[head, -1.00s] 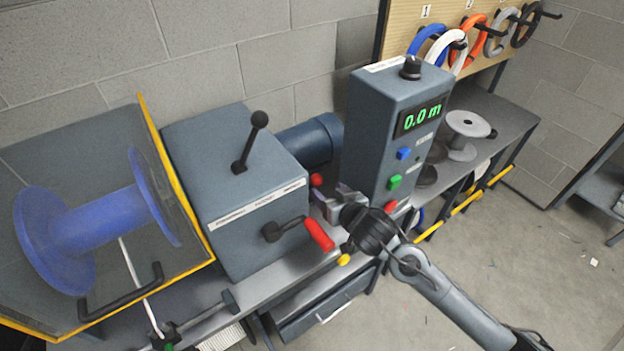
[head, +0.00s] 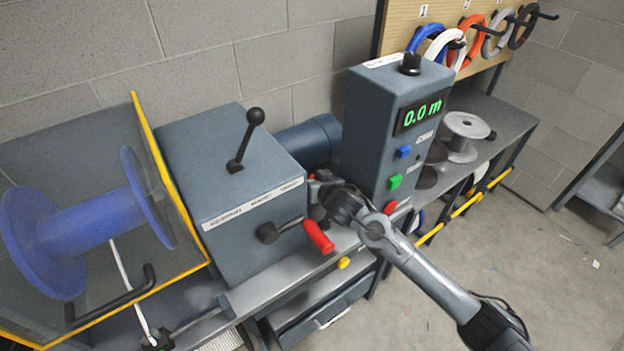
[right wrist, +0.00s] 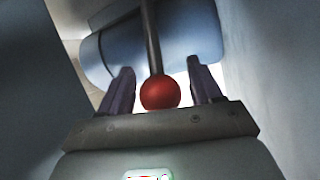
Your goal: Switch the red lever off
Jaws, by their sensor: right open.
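A red lever handle (head: 319,236) on a dark pivot juts from the front of the grey drive box (head: 232,180). In the right wrist view a red ball (right wrist: 160,93) on a dark rod sits between the two open fingers of my right gripper (right wrist: 158,88), with small gaps on both sides. In the head view my right gripper (head: 320,188) is at the box's right side, behind the red handle; its fingers and the red ball are mostly hidden there. My left gripper is not in view.
A black-knobbed lever (head: 246,140) stands on the box top. The control box (head: 394,120) reading 0.0 m is close on the right of my right gripper. A blue motor (head: 308,142) is behind. A blue spool (head: 90,222) sits at left.

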